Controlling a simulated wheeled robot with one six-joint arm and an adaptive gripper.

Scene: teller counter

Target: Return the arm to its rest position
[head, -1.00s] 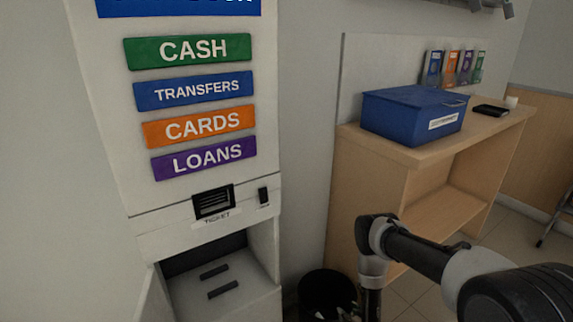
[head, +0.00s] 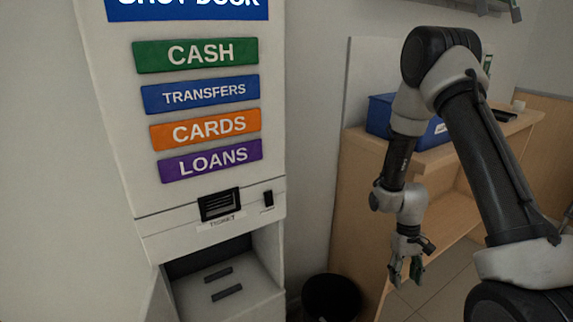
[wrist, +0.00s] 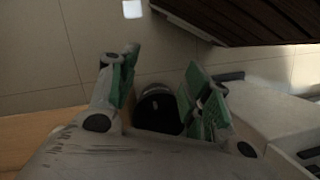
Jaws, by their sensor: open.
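My gripper (head: 407,270) hangs pointing down in the head view, in front of the wooden counter and to the right of the black bin. In the wrist view my gripper (wrist: 160,95) shows its two green-padded fingers spread apart with nothing between them. The arm is bent, its elbow raised high at the right of the head view, with the forearm dropping down to the gripper. It covers part of the blue box and of the counter.
The ticket kiosk (head: 225,222) stands at left with its lower compartment open. A black bin (head: 331,298) stands on the floor beside it. The wooden counter (head: 435,158) holds a blue box (head: 379,115). Tiled floor is clear at lower right.

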